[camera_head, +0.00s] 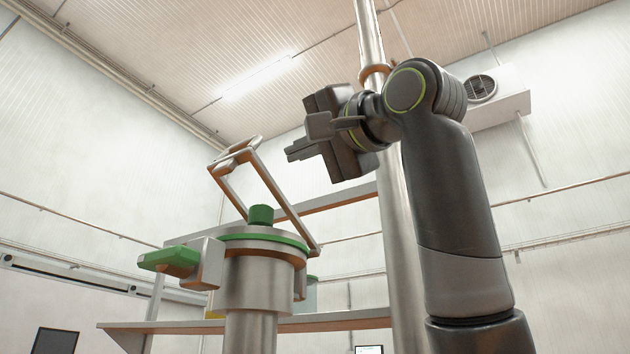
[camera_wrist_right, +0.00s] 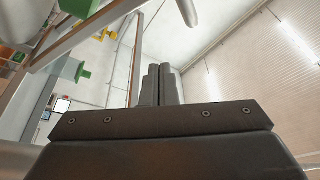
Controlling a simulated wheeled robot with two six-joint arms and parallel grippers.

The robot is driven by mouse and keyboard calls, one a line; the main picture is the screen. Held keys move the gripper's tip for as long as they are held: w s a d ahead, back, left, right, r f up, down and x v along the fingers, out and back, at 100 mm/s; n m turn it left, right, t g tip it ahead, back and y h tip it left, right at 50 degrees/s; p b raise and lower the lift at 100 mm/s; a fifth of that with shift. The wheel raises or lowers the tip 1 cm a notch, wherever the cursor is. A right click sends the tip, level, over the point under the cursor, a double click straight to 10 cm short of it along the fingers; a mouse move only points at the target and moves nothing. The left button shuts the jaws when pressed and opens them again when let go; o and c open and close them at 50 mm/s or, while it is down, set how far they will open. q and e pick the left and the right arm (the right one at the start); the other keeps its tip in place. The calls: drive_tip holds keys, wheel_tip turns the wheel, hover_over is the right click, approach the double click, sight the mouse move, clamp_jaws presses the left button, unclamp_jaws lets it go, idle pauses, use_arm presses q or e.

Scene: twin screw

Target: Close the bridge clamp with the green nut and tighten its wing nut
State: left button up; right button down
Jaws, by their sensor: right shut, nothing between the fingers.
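The bridge clamp (camera_head: 262,278) is a metal cylinder on a post in the head view, with a green ring around its top. A green nut (camera_head: 261,214) stands on top. The bridge (camera_head: 273,194), a metal frame, is raised and tilted up to the left. A green wing nut (camera_head: 170,259) sticks out to the left beside a metal block. My right gripper (camera_head: 294,152) is shut and empty, above and right of the bridge, apart from it. Its closed fingers (camera_wrist_right: 160,72) show in the right wrist view. My left gripper is not in view.
A tall metal pole (camera_head: 394,240) stands behind my right arm. A metal shelf (camera_head: 350,318) runs behind the clamp. A fan unit (camera_head: 488,92) hangs on the wall at upper right. The air left of my right gripper is clear.

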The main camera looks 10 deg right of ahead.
sight(271, 185)
drive_tip(key=s+a+f+n+y+b, duration=0.1)
drive_tip(key=f+n+b, duration=0.1)
drive_tip(key=n, duration=0.1)
drive_tip(key=s+a+f+n+y+b, duration=0.1)
drive_tip(key=f+n+b, duration=0.2)
drive_tip(key=n, duration=0.1)
drive_tip(key=s+a+f+n+g+y+b, duration=0.1)
drive_tip(key=s+a+f+n+y+b, duration=0.1)
drive_tip(key=f+n, duration=0.1)
drive_tip(key=shift+f+b, duration=0.2)
drive_tip(key=shift+b, duration=0.2)
drive_tip(key=shift+s+a+f+n+g+y+b, duration=0.1)
drive_tip(key=shift+a+f+n+g+y+b, duration=0.05)
drive_tip(key=shift+f+n+b, duration=0.4)
drive_tip(key=shift+s+a+f+n+g+y+b, duration=0.15)
drive_tip(key=shift+f+n+b, duration=0.2)
drive_tip(key=shift+f+b, duration=0.25)
drive_tip(key=shift+f, duration=0.15)
drive_tip(key=shift+w+d+f, duration=0.1)
